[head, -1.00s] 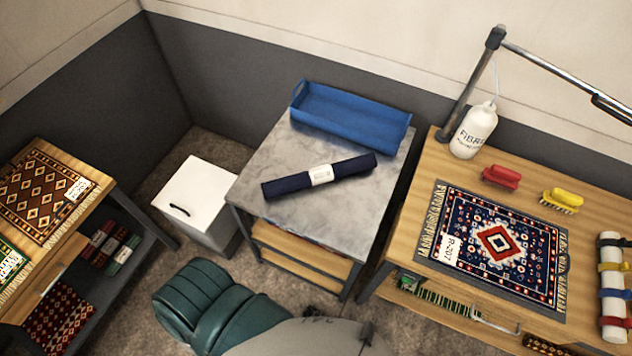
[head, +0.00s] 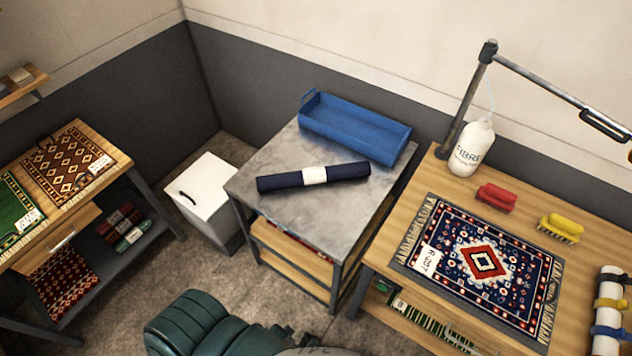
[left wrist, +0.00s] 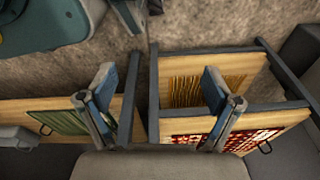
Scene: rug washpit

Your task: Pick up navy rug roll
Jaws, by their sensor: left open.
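The navy rug roll (head: 345,172) lies on the grey top of a small table (head: 290,217) in the head view. A white paper band wraps its middle. It lies crosswise on the table, in front of a blue tray. No gripper shows near it in the head view. My left gripper (left wrist: 158,72) shows in the left wrist view with its two fingers wide apart and nothing between them. Wooden shelves and patterned rugs show beyond the fingers there; the navy roll is not in that view. My right gripper is not in view.
The blue tray (head: 355,130) stands at the table's back edge. A white bin (head: 205,188) stands to the left. The right bench holds a patterned rug (head: 482,262), a bottle (head: 470,147), brushes and a lamp arm. A rug shelf (head: 105,150) stands at far left.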

